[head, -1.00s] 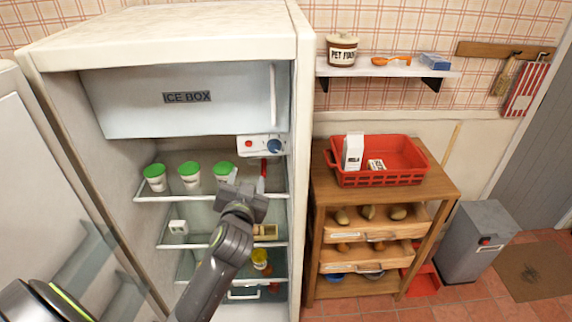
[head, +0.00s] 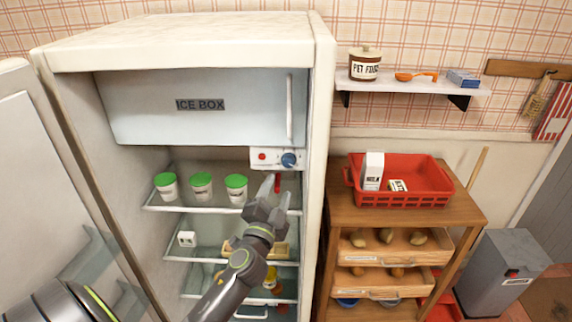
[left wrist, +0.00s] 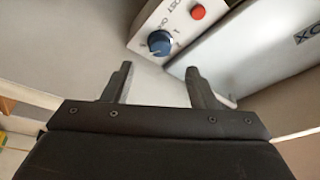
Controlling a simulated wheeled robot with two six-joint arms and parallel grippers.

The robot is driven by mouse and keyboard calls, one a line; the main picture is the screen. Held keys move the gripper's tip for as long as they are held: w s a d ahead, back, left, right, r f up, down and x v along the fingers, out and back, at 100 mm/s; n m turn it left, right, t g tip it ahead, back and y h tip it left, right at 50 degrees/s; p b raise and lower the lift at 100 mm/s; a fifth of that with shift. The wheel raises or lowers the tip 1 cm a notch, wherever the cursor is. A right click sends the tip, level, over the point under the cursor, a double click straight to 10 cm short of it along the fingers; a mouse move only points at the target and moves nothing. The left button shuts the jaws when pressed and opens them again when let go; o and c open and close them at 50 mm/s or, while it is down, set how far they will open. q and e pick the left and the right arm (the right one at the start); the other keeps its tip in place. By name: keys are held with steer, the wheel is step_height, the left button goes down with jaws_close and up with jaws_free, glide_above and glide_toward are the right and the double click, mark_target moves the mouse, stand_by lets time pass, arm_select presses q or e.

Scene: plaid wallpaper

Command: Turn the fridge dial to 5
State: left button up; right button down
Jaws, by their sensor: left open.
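The fridge dial (head: 289,159) is a round blue knob on a white control panel (head: 257,164) under the ice box, at the upper right inside the open fridge. In the left wrist view the dial (left wrist: 160,42) has a white pointer mark and small markings around it that are too small to read surely. My left gripper (head: 272,188) is open and empty, a little below the dial and apart from it. In the left wrist view its two fingers (left wrist: 158,82) point toward the panel, with the dial beyond the gap. My right gripper is not in view.
A red button (head: 262,156) sits left of the dial. The ice box door (head: 200,125) is shut above. Green-lidded tubs (head: 201,187) stand on the top shelf to the left. The fridge's right wall (head: 318,150) is close beside the dial.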

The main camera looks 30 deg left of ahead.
mark_target(287, 165)
arm_select(q)
steer(key=p+x, duration=0.1)
steer(key=x, duration=0.7)
steer(key=shift+c, duration=0.7)
steer(key=c, duration=0.8)
steer(key=shift+a+r+m+p, duration=0.15)
steer(key=shift+m+p, duration=0.25)
steer(key=shift+p, duration=0.45)
steer(key=shift+c, duration=0.2)
steer(key=shift+m+p, duration=0.35)
steer(key=shift+m, duration=0.05)
